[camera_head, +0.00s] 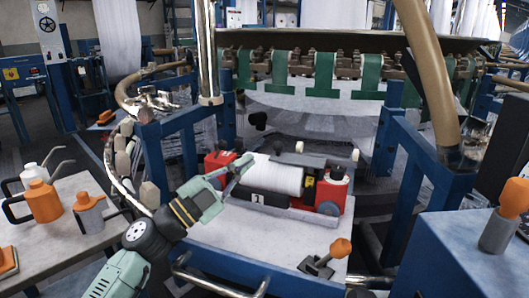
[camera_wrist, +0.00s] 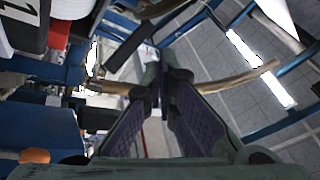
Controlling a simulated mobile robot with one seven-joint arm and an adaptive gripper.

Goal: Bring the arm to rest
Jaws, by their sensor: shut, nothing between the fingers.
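My arm comes up from the lower left in the head view. My gripper (camera_head: 238,170) is in front of the white roll in the machine in the middle, over the left part of the light tabletop. In the wrist view my gripper (camera_wrist: 165,85) has its two dark fingers meeting at the tips, shut with nothing between them. Whether it touches the red and black machine (camera_head: 285,185) cannot be told from the head view.
An orange-handled lever (camera_head: 325,260) sits on the tabletop at front right. Oil cans, one of them orange (camera_head: 44,202), stand on the left table. A blue cabinet (camera_head: 460,245) is at right. Blue loom posts and a curved tan pipe (camera_head: 428,75) rise behind.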

